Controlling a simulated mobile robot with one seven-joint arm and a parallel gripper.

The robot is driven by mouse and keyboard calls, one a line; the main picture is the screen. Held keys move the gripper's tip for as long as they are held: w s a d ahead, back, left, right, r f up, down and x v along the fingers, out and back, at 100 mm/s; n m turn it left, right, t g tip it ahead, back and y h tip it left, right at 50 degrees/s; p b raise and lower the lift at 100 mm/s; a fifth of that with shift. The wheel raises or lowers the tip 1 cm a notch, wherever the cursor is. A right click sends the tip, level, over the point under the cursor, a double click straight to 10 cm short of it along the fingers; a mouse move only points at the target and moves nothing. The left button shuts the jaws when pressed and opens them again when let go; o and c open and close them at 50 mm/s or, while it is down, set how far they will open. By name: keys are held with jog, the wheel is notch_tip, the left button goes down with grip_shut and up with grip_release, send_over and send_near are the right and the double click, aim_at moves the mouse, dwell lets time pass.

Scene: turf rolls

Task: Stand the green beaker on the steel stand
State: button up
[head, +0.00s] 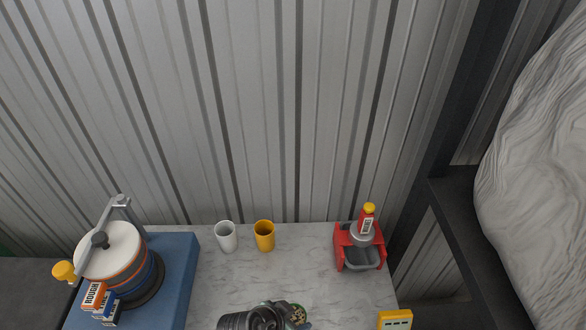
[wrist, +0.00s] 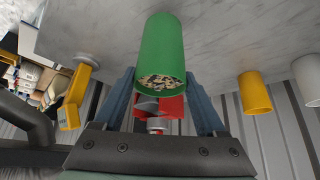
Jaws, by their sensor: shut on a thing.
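The green beaker (wrist: 162,50) is between the two blue fingers of my gripper (wrist: 159,82), which is shut on it. Its open mouth faces the wrist camera and shows speckled bits inside. In the head view the beaker (head: 299,314) is at the bottom edge, mostly hidden by my gripper (head: 288,312). I cannot tell whether it touches the table. I cannot surely pick out the steel stand. A pale round disc (wrist: 88,61) by the yellow box with a display in the wrist view may be it.
A white cup (head: 227,238) and a yellow cup (head: 265,237) stand at the back of the pale table (head: 300,263). A red holder (head: 342,253) with a grey tray and bottle is right of them. The yellow box (head: 395,320) is at the front right. A drum-like machine (head: 110,250) stands left.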

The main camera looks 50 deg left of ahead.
jog(key=shift+f, duration=1)
jog(key=o, duration=1.6)
jog(key=shift+c, duration=0.2)
jog(key=v, duration=1.2)
jog(key=shift+b, duration=0.35)
jog(key=shift+w, duration=0.1)
